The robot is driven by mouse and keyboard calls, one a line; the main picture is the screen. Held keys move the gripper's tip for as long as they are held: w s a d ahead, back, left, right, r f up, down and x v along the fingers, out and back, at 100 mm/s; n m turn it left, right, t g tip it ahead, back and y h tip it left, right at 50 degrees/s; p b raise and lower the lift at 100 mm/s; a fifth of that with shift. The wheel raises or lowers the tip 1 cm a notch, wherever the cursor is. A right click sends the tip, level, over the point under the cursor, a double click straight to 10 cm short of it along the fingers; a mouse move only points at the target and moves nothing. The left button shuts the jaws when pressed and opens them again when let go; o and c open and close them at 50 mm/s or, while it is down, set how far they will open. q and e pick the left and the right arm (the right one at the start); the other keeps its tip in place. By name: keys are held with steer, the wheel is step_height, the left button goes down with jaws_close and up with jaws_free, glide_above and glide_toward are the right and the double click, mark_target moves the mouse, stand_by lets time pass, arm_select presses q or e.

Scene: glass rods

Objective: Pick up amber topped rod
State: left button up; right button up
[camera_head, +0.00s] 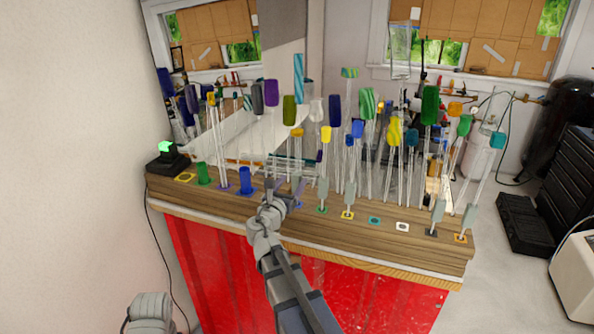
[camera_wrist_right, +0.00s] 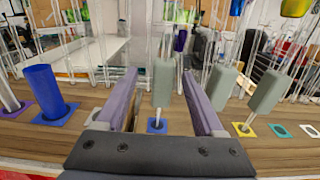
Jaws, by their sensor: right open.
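Rods with amber or orange-yellow tops show in the head view: one near the middle (camera_head: 297,133), one toward the right (camera_head: 454,108) and one at the left (camera_head: 211,98). I cannot tell which is meant. My right gripper (camera_head: 280,190) is over the front of the wooden counter, lower and nearer than these tops. In the wrist view its two purple-grey fingers (camera_wrist_right: 160,88) are apart. A grey-green block (camera_wrist_right: 163,82) on a thin clear rod in a blue square base shows between them; whether it is within their reach is unclear. My left gripper is not in view.
The counter (camera_head: 400,243) carries a dense group of glass rods with coloured tops. A blue cup (camera_head: 245,181) and a green cup (camera_head: 204,173) stand left of the right gripper. More grey-green blocks on rods, such as one at right (camera_wrist_right: 267,90), stand close by.

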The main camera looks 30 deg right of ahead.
mark_target(300, 174)
steer(key=shift+s+f+x, duration=0.1)
steer(key=shift+x, duration=1.5)
steer(key=shift+s+f+x, duration=0.1)
steer(key=shift+x, duration=1.5)
steer(key=shift+d, duration=0.15)
steer(key=shift+c, duration=0.2)
jaws_close()
